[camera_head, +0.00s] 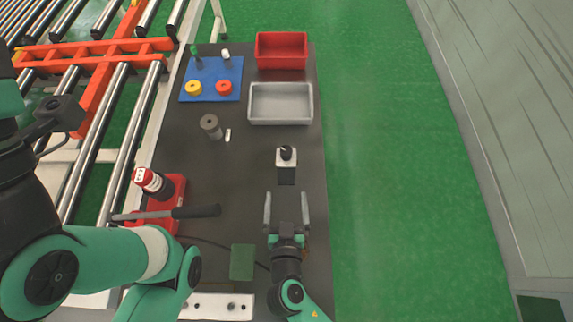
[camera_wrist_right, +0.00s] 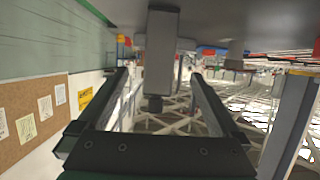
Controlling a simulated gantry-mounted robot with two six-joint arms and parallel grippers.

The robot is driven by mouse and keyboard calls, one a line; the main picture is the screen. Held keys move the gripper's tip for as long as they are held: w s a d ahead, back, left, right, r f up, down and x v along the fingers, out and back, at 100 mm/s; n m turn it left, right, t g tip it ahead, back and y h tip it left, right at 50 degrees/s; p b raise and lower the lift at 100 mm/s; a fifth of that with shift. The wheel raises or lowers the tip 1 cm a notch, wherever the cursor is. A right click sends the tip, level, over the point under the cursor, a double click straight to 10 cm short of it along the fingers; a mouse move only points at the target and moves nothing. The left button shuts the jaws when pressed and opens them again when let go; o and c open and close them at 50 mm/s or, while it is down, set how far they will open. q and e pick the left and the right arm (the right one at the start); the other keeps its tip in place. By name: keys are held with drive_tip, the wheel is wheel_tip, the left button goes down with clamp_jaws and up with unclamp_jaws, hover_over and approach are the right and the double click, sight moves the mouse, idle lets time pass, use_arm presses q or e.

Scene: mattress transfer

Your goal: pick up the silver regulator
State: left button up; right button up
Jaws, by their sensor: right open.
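The silver regulator (camera_head: 286,165) is a grey upright block with a dark knob, standing on the dark table. My right gripper (camera_head: 286,196) is open and empty, with its two fingers spread apart just in front of the regulator. In the right wrist view, which is upside down, the regulator (camera_wrist_right: 160,48) shows in line with the gap between the fingers (camera_wrist_right: 160,76).
A grey tray (camera_head: 281,121), a red bin (camera_head: 281,67) and a blue board (camera_head: 233,66) with coloured rings stand at the back. A grey cylinder (camera_head: 210,123) is left of the regulator. A red stand (camera_head: 175,190) and a long-handled tool (camera_head: 195,212) lie at left.

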sight(286, 176)
drive_tip(key=w+f+b, duration=0.1)
drive_tip(key=w+b, duration=0.1)
drive_tip(key=shift+w+f+b, duration=0.1)
drive_tip(key=shift+f+b, duration=0.25)
drive_tip(key=x, duration=0.3)
drive_tip(key=shift+w+r, duration=0.25)
drive_tip(key=shift+w, duration=0.25)
drive_tip(key=shift+b+x, duration=0.95)
drive_tip(key=shift+x, duration=1.75)
drive_tip(key=shift+r, duration=0.15)
drive_tip(key=shift+c, duration=0.2)
clamp_jaws()
drive_tip(key=shift+r, duration=0.1)
